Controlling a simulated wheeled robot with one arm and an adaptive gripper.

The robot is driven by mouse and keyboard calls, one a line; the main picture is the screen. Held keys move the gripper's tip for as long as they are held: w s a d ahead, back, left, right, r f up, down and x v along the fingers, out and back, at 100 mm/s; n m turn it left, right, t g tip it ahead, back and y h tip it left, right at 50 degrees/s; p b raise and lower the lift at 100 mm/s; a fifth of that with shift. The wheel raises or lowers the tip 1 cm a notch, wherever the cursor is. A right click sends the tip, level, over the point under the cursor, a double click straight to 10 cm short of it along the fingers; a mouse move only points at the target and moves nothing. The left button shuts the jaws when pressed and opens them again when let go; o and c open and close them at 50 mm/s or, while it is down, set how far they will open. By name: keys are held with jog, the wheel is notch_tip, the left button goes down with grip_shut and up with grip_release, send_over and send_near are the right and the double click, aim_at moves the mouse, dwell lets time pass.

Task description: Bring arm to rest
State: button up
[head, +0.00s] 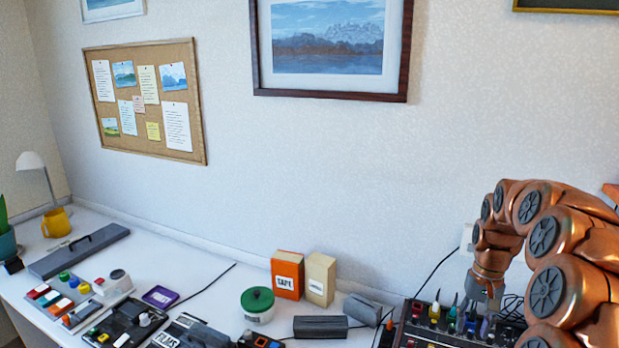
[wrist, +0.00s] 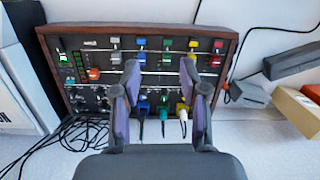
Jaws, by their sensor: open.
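My arm is the copper-coloured one at the right of the head view. My gripper (head: 484,300) hangs at its end, pointing down over a dark mixer panel (head: 418,327) with a wooden edge. In the wrist view my gripper (wrist: 160,88) is open, its two fingers apart with nothing between them. Behind the fingers lies the panel (wrist: 152,64), with coloured sliders, knobs and lit buttons. Blue, green and yellow plugs (wrist: 163,108) with cables sit at its near edge, seen between the fingers. I cannot tell whether the fingers touch any plug.
An orange box (head: 288,275) and a cream box (head: 320,279) stand by the wall. A green-lidded jar (head: 257,304), a dark grey block (head: 320,327) and several small devices crowd the white desk. Loose black cables (wrist: 75,133) lie beside the panel.

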jog(key=s+a+r+n, duration=0.2)
jog(key=s+a+r, duration=0.1)
jog(key=s+a, duration=0.4)
jog(key=s+a+r+n, duration=0.1)
jog(key=s+a+r, duration=0.2)
jog(key=s+a, duration=0.35)
jog(key=s+a+f, duration=0.1)
jog(key=s+a, duration=0.2)
jog(key=s, duration=0.6)
jog(key=s+a+n, duration=0.1)
jog(key=s+a, duration=0.2)
jog(key=s, duration=0.6)
jog(key=shift+s+a+f+h, duration=0.15)
jog(key=shift+s+f+h, duration=0.05)
jog(key=shift+f+h, duration=0.2)
